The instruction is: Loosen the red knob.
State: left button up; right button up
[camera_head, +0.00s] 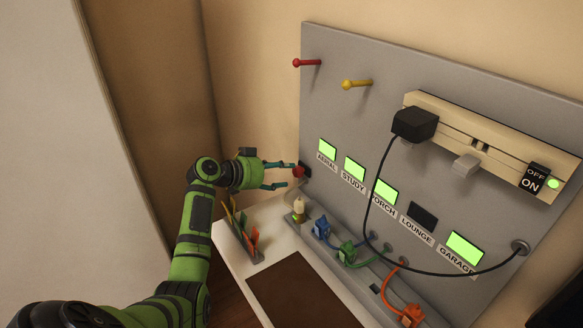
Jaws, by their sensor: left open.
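My right gripper is not in view.
Red (297,62) and yellow (348,85) pegs stick out above. A black plug (414,124) with a drooping black cable sits in the cream power strip (493,140). Coloured plugs line the panel's foot. A rack (243,245) stands on the white shelf beneath my arm.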

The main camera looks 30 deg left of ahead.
aim_at(294, 170)
pick_arm(q)
jog(key=x, duration=0.3)
jog(key=shift+w+d+p, duration=0.1)
jog(key=shift+w+p, duration=0.2)
jog(key=shift+w, duration=0.05)
jog(key=shift+w+d+f, duration=0.1)
jog(key=shift+w+f, duration=0.15)
jog(key=shift+w, duration=0.05)
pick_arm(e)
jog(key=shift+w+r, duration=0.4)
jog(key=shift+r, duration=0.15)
pick_arm(q)
jog(key=shift+c, duration=0.4)
jog(key=c, duration=1)
jog(key=shift+r, duration=0.1)
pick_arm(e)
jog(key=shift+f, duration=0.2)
